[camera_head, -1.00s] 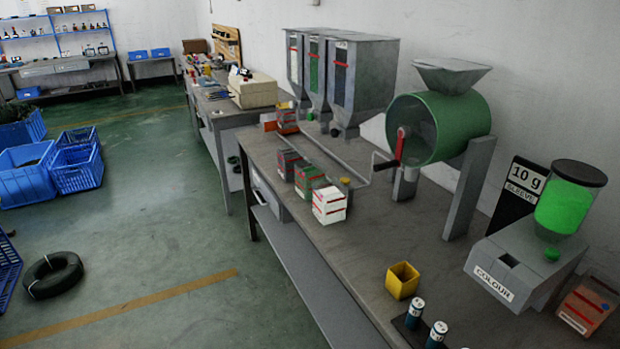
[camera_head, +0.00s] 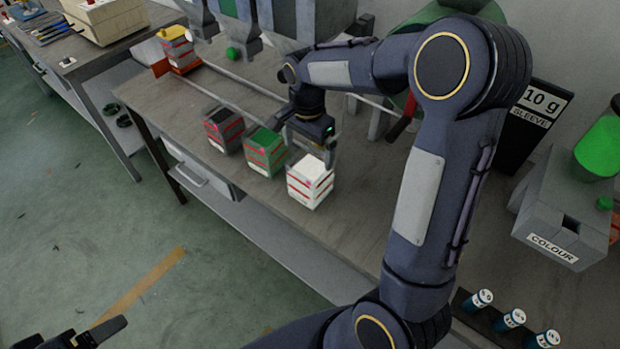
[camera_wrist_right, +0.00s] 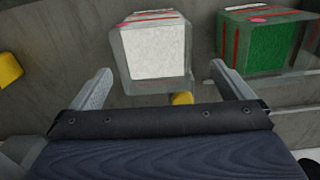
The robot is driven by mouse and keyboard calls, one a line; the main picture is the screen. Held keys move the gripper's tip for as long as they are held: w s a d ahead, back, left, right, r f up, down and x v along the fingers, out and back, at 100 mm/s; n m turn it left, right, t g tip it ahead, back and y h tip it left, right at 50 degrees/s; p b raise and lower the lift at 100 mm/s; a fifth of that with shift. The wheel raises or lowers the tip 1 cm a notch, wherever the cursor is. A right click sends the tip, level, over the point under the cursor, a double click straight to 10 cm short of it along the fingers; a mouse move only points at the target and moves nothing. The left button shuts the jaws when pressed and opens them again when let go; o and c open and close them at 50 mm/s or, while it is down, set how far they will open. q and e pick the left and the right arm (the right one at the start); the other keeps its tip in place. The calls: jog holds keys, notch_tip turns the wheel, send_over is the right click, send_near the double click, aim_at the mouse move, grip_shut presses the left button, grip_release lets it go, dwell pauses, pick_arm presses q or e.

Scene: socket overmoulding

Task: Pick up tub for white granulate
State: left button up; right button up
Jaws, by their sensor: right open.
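The tub for white granulate (camera_head: 310,181), a clear box with a white fill and red stripes, stands upright on the workbench at the near end of a row of tubs. My right gripper (camera_head: 303,145) is open over the back side of this tub. In the right wrist view the white tub (camera_wrist_right: 153,55) lies ahead between the two spread fingers (camera_wrist_right: 163,78); whether they touch it I cannot tell. The green tub (camera_head: 265,151) stands beside it and also shows in the right wrist view (camera_wrist_right: 258,45). Part of my left gripper (camera_head: 85,335) shows at the lower left; its opening is unclear.
A dark grey tub (camera_head: 224,129) stands beyond the green one. The colour dispenser (camera_head: 560,215) and several blue-green cylinders (camera_head: 511,320) are on the right. Hoppers (camera_head: 310,20) stand behind the row. The workbench front edge (camera_head: 275,238) runs close to the tubs.

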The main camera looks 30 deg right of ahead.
jog(key=f, duration=0.4)
jog(key=f+p, duration=0.1)
jog(key=f, duration=0.2)
jog(key=shift+s+d, duration=0.2)
jog(key=shift+s, duration=0.15)
jog(key=shift+c, duration=0.4)
jog(key=c, duration=1.6)
jog(key=shift+r, duration=0.1)
